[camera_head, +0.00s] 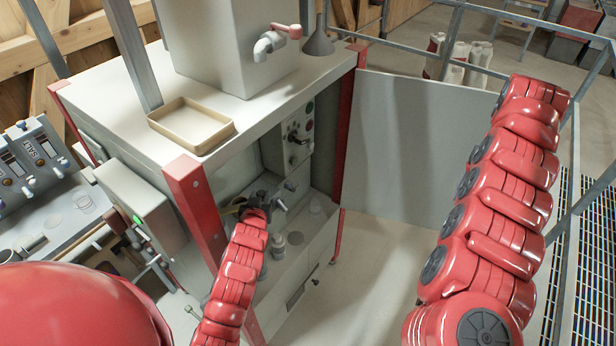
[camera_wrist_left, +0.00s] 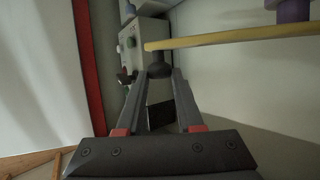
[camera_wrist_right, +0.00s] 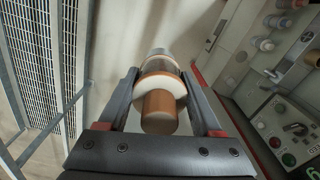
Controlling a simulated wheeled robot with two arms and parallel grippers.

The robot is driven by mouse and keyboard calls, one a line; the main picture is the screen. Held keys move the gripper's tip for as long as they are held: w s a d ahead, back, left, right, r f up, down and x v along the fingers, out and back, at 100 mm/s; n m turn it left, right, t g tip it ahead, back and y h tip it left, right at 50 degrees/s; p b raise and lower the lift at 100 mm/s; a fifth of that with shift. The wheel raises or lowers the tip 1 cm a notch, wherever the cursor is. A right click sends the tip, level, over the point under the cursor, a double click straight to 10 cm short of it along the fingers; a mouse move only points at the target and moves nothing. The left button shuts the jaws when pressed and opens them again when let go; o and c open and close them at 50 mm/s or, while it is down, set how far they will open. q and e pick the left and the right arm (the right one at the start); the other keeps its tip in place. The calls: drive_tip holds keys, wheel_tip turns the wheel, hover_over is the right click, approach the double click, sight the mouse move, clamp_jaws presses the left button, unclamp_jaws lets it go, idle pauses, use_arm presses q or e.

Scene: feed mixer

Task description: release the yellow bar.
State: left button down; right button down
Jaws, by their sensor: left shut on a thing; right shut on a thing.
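The yellow bar (camera_wrist_left: 235,38) runs across the upper right of the left wrist view. A dark knob (camera_wrist_left: 158,70) hangs under its left end. My left gripper (camera_wrist_left: 160,78) is shut on this knob, with one finger on each side. In the head view my left gripper (camera_head: 262,198) is inside the open front of the white cabinet, small and dark there. A short piece of the yellow bar (camera_head: 236,204) shows beside it. My right gripper (camera_wrist_right: 162,85) is shut on a brown and white cylinder (camera_wrist_right: 160,108), away from the bar.
A control panel with buttons (camera_head: 298,135) is on the cabinet's inner wall. Bottles (camera_head: 279,245) stand on the cabinet's lower ledge. A purple part (camera_wrist_left: 293,10) sits at the bar's right. A beige tray (camera_head: 190,125) lies on the cabinet top beside a grey post. Metal railings stand at right.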

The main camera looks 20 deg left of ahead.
use_arm(q)
drive_tip(key=shift+s+d+r+m+h+p, duration=0.1)
drive_tip(key=shift+s+d+m+h+p, duration=0.25)
drive_tip(key=shift+s, duration=0.25)
use_arm(e)
drive_tip(key=shift+s+d+r, duration=0.1)
drive_tip(key=shift+s+r, duration=0.05)
drive_tip(key=shift+r, duration=0.4)
use_arm(q)
drive_tip(key=shift+s+d, duration=0.1)
drive_tip(key=shift+s, duration=0.1)
drive_tip(key=c, duration=0.5)
unclamp_jaws()
drive_tip(key=shift+c, duration=0.2)
